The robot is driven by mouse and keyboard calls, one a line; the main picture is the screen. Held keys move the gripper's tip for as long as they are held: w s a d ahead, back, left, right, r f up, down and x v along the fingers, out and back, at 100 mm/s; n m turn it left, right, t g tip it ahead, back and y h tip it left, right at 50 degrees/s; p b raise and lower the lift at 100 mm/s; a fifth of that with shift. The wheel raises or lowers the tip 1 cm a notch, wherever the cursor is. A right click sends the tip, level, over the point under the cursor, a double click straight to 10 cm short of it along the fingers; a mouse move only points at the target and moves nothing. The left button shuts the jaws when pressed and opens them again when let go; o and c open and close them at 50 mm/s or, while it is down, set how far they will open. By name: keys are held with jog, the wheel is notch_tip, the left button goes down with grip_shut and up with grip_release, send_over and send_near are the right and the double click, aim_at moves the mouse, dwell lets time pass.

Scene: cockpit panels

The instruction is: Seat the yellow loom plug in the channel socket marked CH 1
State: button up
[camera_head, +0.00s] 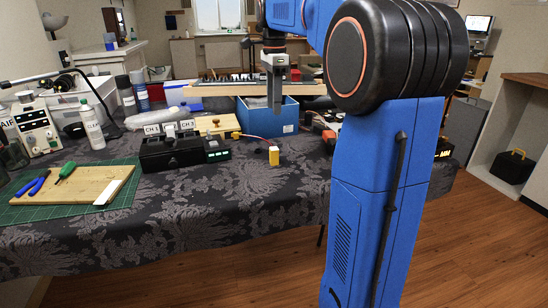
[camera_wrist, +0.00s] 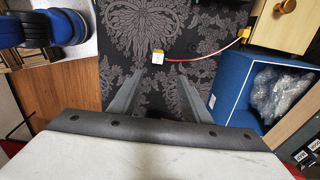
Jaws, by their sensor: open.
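The yellow loom plug (camera_head: 274,156) stands on the dark patterned cloth, right of the black channel box, with a red lead running back from it. In the wrist view the plug (camera_wrist: 158,56) shows its pale end, beyond and between my fingertips. My gripper (camera_head: 274,105) hangs above and behind the plug in the picture, pointing down. In the wrist view its two fingers (camera_wrist: 160,95) are apart with nothing between them. The black channel box (camera_head: 172,152) carries white labels; CH 1 (camera_head: 152,129) is at left and CH 3 (camera_head: 187,125) at right. Its socket openings are not clear.
A blue bin (camera_head: 284,118) with clear wrapping stands behind the plug. A wooden block (camera_head: 217,124) holds the lead's far end. A green mat (camera_head: 40,205) with a wooden board and tools lies left. Cloth in front of the plug is clear.

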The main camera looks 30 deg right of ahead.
aim_at(274, 148)
notch_tip(274, 148, down, 12)
jog(key=shift+r, duration=0.1)
jog(key=shift+s+a+f, duration=0.1)
jog(key=shift+s+f, duration=0.05)
jog(key=shift+f, duration=1.2)
jog(key=shift+s+a+f, duration=0.1)
jog(key=shift+f, duration=1.2)
grip_shut()
